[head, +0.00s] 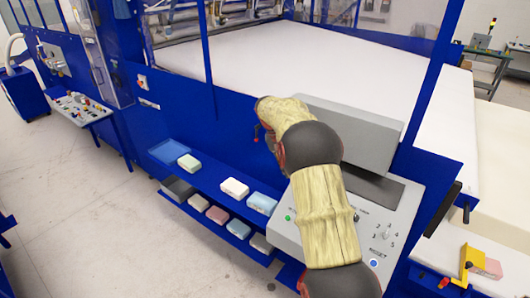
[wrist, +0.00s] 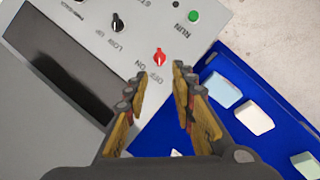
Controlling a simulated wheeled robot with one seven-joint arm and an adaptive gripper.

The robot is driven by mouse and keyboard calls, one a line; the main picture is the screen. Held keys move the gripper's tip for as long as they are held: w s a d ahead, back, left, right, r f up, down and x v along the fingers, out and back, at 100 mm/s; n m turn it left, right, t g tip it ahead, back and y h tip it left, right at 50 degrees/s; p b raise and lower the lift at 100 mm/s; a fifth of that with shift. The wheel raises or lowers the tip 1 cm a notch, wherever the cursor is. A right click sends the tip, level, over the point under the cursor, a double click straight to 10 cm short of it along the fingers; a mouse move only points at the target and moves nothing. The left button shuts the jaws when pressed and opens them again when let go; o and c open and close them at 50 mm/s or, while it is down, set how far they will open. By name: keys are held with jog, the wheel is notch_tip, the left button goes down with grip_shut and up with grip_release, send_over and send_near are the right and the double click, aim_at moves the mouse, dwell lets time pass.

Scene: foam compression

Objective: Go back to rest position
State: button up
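My gripper (wrist: 160,80) shows in the wrist view with its two yellow-padded fingers apart and nothing between them. Beyond its fingertips is a red switch (wrist: 159,57) marked OFF and ON on a grey control panel (wrist: 190,38). I cannot tell whether the fingertips touch the panel. A black knob (wrist: 117,22) and a green RUN button (wrist: 194,16) are on the same panel. In the head view my arm, in yellow and dark covers, reaches over the control panel (head: 405,200) and bends back down to the left. It hides the red switch and most of my gripper.
The floor (head: 90,220) at the left is clear.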

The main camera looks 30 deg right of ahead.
jog(key=s+a+f+n+t+y+b, duration=0.1)
jog(key=s+a+f+n+t+b, duration=0.2)
jog(key=s+a+b, duration=0.7)
jog(key=s+a+f+n+t+y+b, duration=0.2)
jog(key=s+a+b, duration=0.8)
jog(key=s+a, duration=1.3)
jog(key=shift+a+f+n+t, duration=0.25)
jog(key=shift+f+n+t, duration=0.35)
jog(key=shift+f+t, duration=0.75)
